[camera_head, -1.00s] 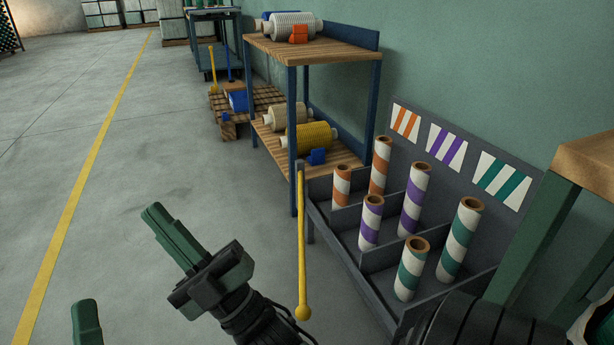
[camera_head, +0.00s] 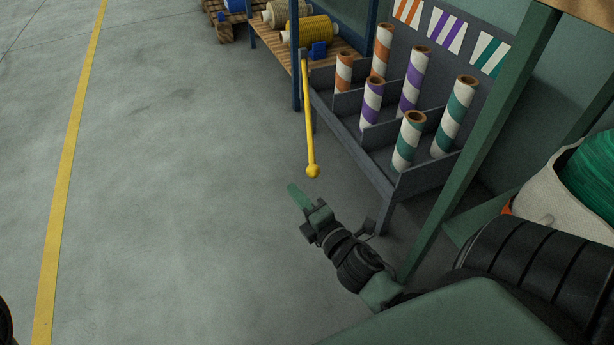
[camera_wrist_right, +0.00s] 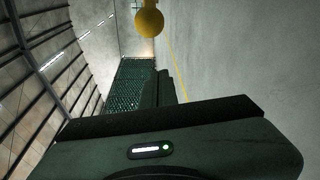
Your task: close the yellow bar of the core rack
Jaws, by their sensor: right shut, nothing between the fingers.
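The yellow bar (camera_head: 308,115) is hinged at the far left front corner of the grey core rack (camera_head: 380,187) and stands out into the floor space, away from the rack's front. Its round knob end (camera_head: 313,171) hangs free. My right gripper (camera_head: 292,186) is shut and empty, with its fingertips just below and left of the knob in the head view. I cannot tell whether they touch. In the right wrist view the knob (camera_wrist_right: 149,24) shows at the top, beyond the fingers. My left gripper is not in view.
The rack holds several striped tubes, orange, purple and teal (camera_head: 455,115), in stepped compartments. A green post (camera_head: 480,140) stands close at the right, by a sack with green netting (camera_head: 590,180). A wooden shelf (camera_head: 270,38) stands behind. The floor at left is clear.

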